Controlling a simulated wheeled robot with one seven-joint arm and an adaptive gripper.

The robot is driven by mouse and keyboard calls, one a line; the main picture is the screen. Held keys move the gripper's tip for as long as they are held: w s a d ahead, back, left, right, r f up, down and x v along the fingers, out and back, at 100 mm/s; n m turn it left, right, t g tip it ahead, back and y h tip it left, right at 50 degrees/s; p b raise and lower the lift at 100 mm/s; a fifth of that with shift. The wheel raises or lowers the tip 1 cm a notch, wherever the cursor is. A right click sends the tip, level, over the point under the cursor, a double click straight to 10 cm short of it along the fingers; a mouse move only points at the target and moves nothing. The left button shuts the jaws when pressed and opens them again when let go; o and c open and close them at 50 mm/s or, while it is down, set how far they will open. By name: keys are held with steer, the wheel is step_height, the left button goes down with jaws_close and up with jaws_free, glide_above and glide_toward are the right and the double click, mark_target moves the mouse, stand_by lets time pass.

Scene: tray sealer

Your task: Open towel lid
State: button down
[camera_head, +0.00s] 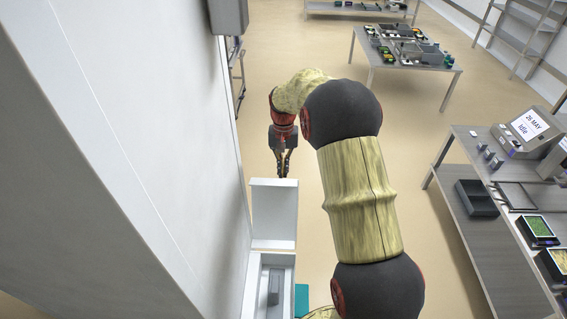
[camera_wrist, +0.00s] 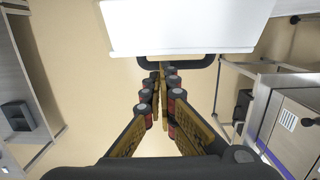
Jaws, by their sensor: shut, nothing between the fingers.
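A white towel box (camera_head: 249,290) is fixed beside the large grey-white wall panel at the lower middle of the head view. Its near part is open, and a grey object (camera_head: 274,287) shows inside. A white panel, which looks like the lid (camera_head: 274,215), stands raised at the box's far end. In the wrist view the white lid (camera_wrist: 185,25) fills the top, with a dark looped bar (camera_wrist: 205,62) below its edge. My gripper (camera_head: 283,172) is just beyond the lid's far edge, pointing down. Its fingers (camera_wrist: 164,72) meet at the tips, empty. Whether they touch the lid is unclear.
The wall panel (camera_head: 120,130) takes up the left side, close to the box. A steel table (camera_head: 500,245) with trays and a screen stands on the right. Another table (camera_head: 405,55) stands further back. The floor between is clear.

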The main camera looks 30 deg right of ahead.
mark_target(282, 183)
steer(key=shift+s+a+r, duration=0.15)
steer(key=shift+s+a, duration=0.1)
steer(key=shift+s, duration=0.1)
steer(key=shift+s+a+r, duration=0.1)
steer(key=shift+r, duration=0.05)
steer(key=shift+s+a+r+b, duration=0.15)
steer(key=shift+s+r+b, duration=0.05)
steer(key=shift+b, duration=0.15)
steer(key=shift+t+h, duration=0.4)
steer(key=shift+t, duration=0.2)
steer(key=s+a+r, duration=0.2)
steer(key=s, duration=0.1)
steer(key=s+r, duration=0.1)
steer(key=shift+s+a+r+b, duration=0.15)
steer(key=shift+a+b, duration=0.25)
step_height(282, 183, up, 12)
